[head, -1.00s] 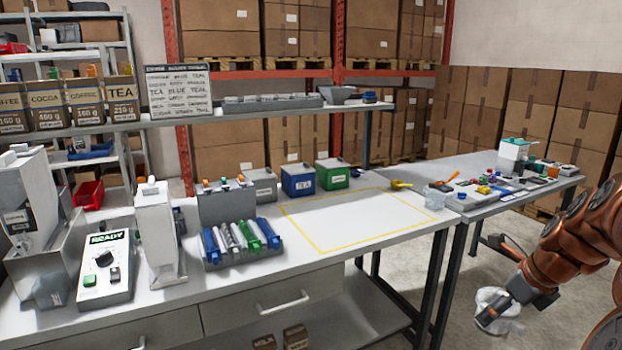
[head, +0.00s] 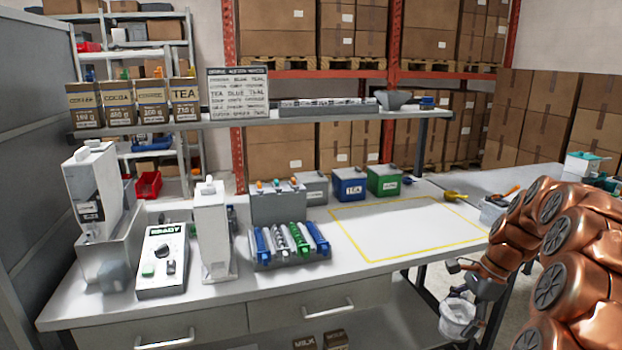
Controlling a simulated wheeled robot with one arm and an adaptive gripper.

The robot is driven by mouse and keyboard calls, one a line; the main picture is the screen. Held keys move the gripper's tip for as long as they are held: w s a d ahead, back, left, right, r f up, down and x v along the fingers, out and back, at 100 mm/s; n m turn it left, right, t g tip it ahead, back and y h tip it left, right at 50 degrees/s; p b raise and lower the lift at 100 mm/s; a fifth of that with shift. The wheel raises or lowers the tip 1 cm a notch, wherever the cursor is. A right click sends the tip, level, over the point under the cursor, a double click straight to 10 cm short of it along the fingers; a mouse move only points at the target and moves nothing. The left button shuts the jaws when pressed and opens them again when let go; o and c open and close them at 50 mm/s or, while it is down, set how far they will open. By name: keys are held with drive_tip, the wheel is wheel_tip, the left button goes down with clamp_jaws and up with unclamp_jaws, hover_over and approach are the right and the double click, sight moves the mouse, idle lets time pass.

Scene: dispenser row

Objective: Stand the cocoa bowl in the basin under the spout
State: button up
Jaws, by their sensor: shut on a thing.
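My gripper (head: 466,298) is at the lower right, in front of the bench's right end. It is shut on a clear bowl (head: 457,318) and holds it below the height of the worktop. The bowl's contents are hard to make out. A tall white dispenser (head: 92,185) stands at the left end of the bench. Its small spout (head: 88,232) is low on its front. The grey metal basin (head: 110,268) sits below the spout, far to the left of my gripper. I see no bowl in it.
A control box reading READY (head: 162,262), a white tower (head: 213,235) and a rack of coloured tubes (head: 290,258) stand right of the basin. A yellow-outlined area (head: 410,232) is clear. Labelled bags (head: 120,104) line the shelf above. A grey wall (head: 30,150) borders the left.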

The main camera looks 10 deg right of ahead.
drive_tip(key=w+a+f+n+g+h+p, duration=0.1)
drive_tip(key=w+a+f+n, duration=0.1)
drive_tip(key=a+n, duration=0.4)
drive_tip(key=w+a+f+n+g+h, duration=0.2)
drive_tip(key=w+a+n, duration=0.2)
drive_tip(key=a+n, duration=0.3)
drive_tip(key=w+a+f+n+g+h+p, duration=0.1)
drive_tip(key=w+a+n, duration=0.3)
drive_tip(key=a, duration=0.9)
drive_tip(key=f+n+g, duration=0.1)
drive_tip(key=n, duration=0.1)
drive_tip(key=shift+f+n+h+p, duration=0.3)
drive_tip(key=shift+f+p, duration=0.05)
drive_tip(key=shift+w, duration=0.1)
drive_tip(key=shift+d, duration=0.15)
